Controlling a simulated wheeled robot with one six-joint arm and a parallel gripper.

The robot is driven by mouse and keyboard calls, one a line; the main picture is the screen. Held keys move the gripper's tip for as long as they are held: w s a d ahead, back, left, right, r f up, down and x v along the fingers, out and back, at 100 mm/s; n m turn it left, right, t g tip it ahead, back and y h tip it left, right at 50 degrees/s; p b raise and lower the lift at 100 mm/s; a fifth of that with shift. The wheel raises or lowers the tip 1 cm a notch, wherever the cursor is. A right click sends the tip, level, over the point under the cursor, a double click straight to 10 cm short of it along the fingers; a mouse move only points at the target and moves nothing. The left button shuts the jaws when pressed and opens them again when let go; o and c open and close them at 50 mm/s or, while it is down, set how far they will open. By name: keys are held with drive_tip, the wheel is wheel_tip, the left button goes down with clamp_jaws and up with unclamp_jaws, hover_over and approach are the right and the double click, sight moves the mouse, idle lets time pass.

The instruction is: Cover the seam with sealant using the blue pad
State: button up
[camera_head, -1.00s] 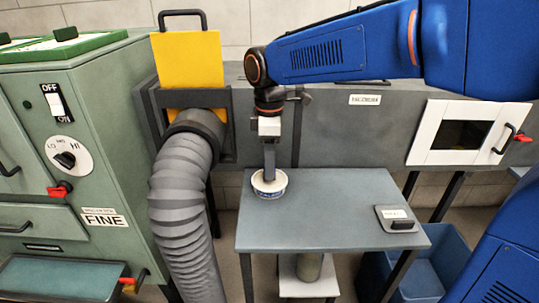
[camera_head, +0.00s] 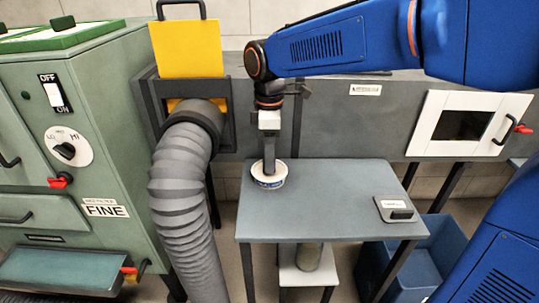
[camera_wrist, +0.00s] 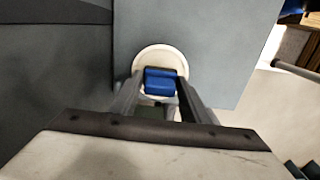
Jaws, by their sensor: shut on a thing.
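My gripper (camera_head: 269,169) points straight down into a round white tub (camera_head: 282,180) with a blue label, at the back left of the grey table. In the wrist view, my gripper (camera_wrist: 160,90) is shut on the blue pad (camera_wrist: 160,82). The pad is over or inside the tub (camera_wrist: 143,58); its depth there I cannot tell. In the head view the pad is hidden. A dark vertical line (camera_head: 298,128) on the grey duct (camera_head: 335,125) behind my gripper may be the seam; I cannot tell whether it bears sealant.
The grey table (camera_head: 330,210) is mostly clear, with a small labelled block (camera_head: 398,211) at its right. A ribbed hose (camera_head: 182,190) and yellow plate (camera_head: 187,50) stand left, beside a green machine (camera_head: 110,130). A white-framed hatch (camera_head: 468,124) is right; a blue bin (camera_head: 430,260) stands below.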

drive_tip(key=shift+f, duration=0.55)
idle(1.4)
drive_tip(key=shift+r, duration=3.55)
